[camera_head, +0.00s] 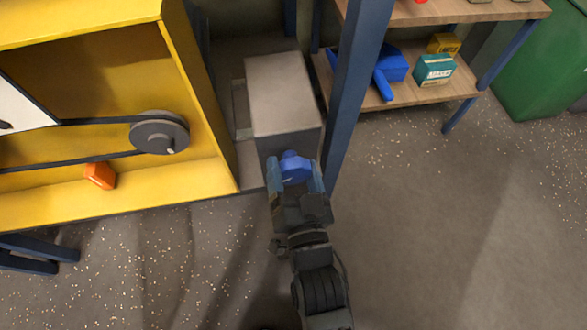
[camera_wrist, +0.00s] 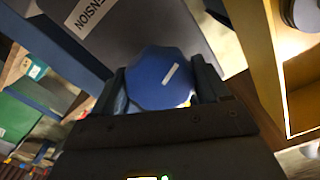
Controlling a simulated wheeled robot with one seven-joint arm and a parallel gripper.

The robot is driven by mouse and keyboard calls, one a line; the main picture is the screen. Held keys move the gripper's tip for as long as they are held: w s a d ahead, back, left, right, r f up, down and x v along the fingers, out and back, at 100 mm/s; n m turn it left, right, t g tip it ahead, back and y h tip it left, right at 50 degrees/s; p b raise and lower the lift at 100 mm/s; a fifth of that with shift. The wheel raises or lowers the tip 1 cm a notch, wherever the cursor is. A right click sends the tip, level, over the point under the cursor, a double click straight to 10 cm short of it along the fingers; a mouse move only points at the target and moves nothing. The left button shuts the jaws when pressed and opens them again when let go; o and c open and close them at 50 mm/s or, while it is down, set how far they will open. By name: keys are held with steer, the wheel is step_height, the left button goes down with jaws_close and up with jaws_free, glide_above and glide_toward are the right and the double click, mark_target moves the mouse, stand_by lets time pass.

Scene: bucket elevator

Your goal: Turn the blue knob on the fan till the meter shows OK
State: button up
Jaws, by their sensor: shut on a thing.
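The blue knob (camera_head: 293,163) is on the front of a grey box (camera_head: 283,95). My gripper (camera_head: 296,178) is shut on the knob, with one finger on each side. In the wrist view the knob (camera_wrist: 162,78) is a blue faceted disc with a short white mark pointing to the upper right. No fan can be made out. A white panel with a dark mark (camera_head: 18,108) shows at the left edge; I cannot tell whether it is the meter or read it.
A yellow housing (camera_head: 90,60) with a belt, a grey pulley (camera_head: 159,132) and an orange block (camera_head: 99,176) stands left. A blue post (camera_head: 355,90) rises close right of the box. A wooden shelf (camera_head: 425,92) and green bin (camera_head: 545,70) are beyond. Floor at right is clear.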

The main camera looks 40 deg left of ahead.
steer(key=o, duration=1)
steer(key=shift+d, duration=0.1)
steer(key=shift+p+v, duration=0.8)
steer(key=shift+v, duration=3.05)
